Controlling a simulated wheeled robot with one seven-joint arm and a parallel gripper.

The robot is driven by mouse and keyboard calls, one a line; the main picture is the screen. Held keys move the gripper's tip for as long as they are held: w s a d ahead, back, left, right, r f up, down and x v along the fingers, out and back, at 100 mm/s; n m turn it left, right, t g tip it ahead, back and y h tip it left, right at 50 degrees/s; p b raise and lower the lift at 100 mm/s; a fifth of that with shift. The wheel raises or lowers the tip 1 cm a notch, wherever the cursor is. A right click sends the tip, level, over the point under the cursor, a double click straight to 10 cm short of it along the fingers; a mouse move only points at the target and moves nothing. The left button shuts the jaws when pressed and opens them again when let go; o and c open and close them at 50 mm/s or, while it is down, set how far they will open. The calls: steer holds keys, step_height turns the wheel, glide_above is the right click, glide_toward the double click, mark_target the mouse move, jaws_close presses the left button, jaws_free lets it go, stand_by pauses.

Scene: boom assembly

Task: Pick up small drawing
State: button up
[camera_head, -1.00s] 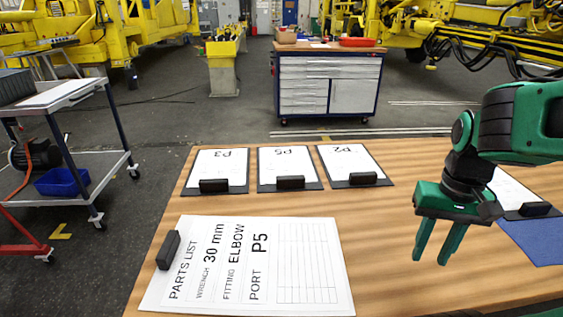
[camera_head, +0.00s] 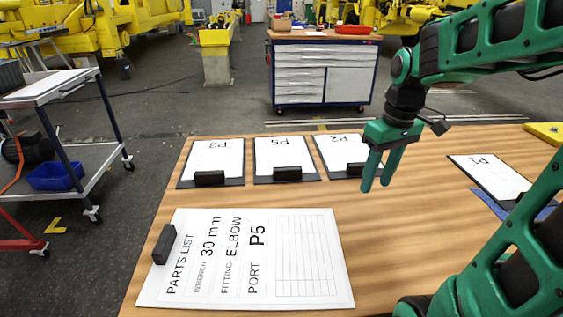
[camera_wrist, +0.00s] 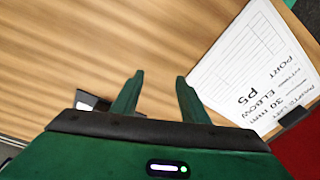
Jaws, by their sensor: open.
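Small drawings on dark clipboards with black clips lie on the wooden table: P3 (camera_head: 218,157), P5 (camera_head: 281,153), P2 (camera_head: 337,145) in a row at the back, and P1 (camera_head: 494,177) at the right. My gripper (camera_head: 378,186) is open and empty, pointing down above the table, beside the front right of the P2 drawing. One finger overlaps that board's right edge in the picture. In the wrist view my gripper (camera_wrist: 160,78) has bare wood between its fingers. Part of a clipboard (camera_wrist: 91,101) shows behind the left finger; its label is hidden.
A large parts list (camera_head: 245,258) reading 30 mm, elbow and P5 lies front left; it also shows in the wrist view (camera_wrist: 254,75). A blue sheet (camera_head: 487,203) lies partly under P1. A cart stands left. The table's middle is clear.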

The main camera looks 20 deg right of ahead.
steer(key=w+a+n+y, duration=0.1)
steer(key=w+a+n, duration=0.3)
steer(key=w+n, duration=0.55)
steer(key=n+y, duration=0.3)
steer(key=n, duration=0.1)
glide_toward(290, 167)
steer(key=shift+n, duration=0.25)
steer(key=x, duration=0.4)
steer(key=shift+a+r, duration=0.15)
steer(key=shift+a, duration=0.2)
steer(key=shift+d+x, duration=0.15)
steer(key=shift+x, duration=1.4)
steer(key=shift+d+x, duration=0.2)
steer(key=shift+x, duration=1.3)
jaws_close()
